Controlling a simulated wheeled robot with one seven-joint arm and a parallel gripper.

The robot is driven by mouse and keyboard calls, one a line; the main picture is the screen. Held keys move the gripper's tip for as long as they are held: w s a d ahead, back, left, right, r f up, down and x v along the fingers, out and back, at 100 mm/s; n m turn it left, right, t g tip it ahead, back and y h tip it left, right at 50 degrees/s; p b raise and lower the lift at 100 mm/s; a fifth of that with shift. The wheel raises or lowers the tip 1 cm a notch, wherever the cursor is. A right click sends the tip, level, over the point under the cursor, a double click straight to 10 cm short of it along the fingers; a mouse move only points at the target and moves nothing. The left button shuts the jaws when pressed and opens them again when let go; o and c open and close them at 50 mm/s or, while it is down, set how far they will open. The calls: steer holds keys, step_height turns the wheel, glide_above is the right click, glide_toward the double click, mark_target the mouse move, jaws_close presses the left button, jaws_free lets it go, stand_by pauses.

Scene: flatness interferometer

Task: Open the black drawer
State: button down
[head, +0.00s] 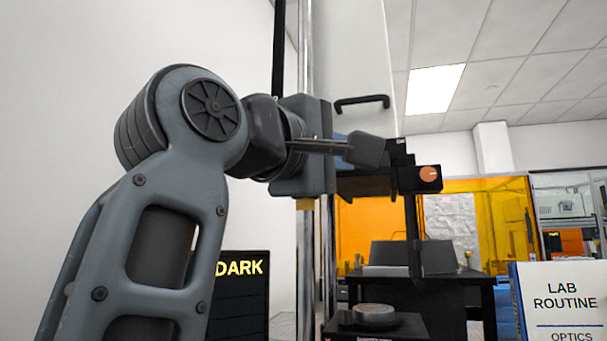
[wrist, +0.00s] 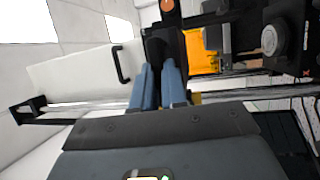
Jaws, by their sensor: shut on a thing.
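My gripper (wrist: 160,66) shows in the wrist view as two blue fingers close together. Their tips meet a dark block (wrist: 160,45), and I appear to be shut on it; the contact itself is partly hidden. In the head view my gripper reaches right from the arm, and the dark block (head: 368,150) is at its end, in front of the black instrument arm. A black cabinet (head: 240,307) marked DARK, with horizontal lines across its front, stands low behind my arm, well below the gripper. Its left part is hidden. I cannot tell whether any drawer is open.
A black instrument head with an orange knob (head: 428,174) is just right of my gripper. A black handle (head: 362,103) is on a white panel above. A metal post (head: 306,60) rises behind my wrist. A round disc (head: 374,314) sits on a black stage below.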

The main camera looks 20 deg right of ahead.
steer(key=shift+s, duration=0.1)
stand_by(0.3)
steer(key=c, duration=1.2)
jaws_free()
steer(key=shift+o, duration=0.2)
steer(key=shift+a, duration=0.1)
